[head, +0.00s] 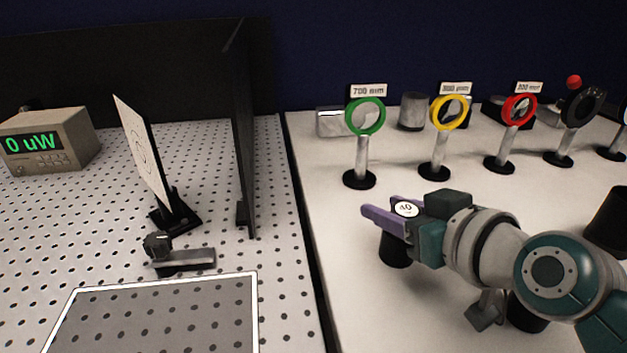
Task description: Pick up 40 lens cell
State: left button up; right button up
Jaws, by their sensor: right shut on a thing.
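The 40 lens cell (396,251) is a dark cylinder with a round white top label reading "40". It is in the head view, right of the centre, over the white table. My right gripper (387,219) comes in from the right and is shut on the lens cell, with its purple fingers across the upper part. The fingers hide some of its side. I cannot tell whether its base touches the table. My left gripper is not in view.
Green (365,116), yellow (450,112) and red (519,109) ringed lenses stand on posts behind. Dark cylinders stand at the right (608,222) and below my arm (527,313). A perforated board (60,240) lies left, with a tall black panel (243,130).

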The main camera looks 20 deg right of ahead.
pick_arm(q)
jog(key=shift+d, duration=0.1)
pick_arm(e)
grip_shut()
jog(key=shift+r, duration=0.1)
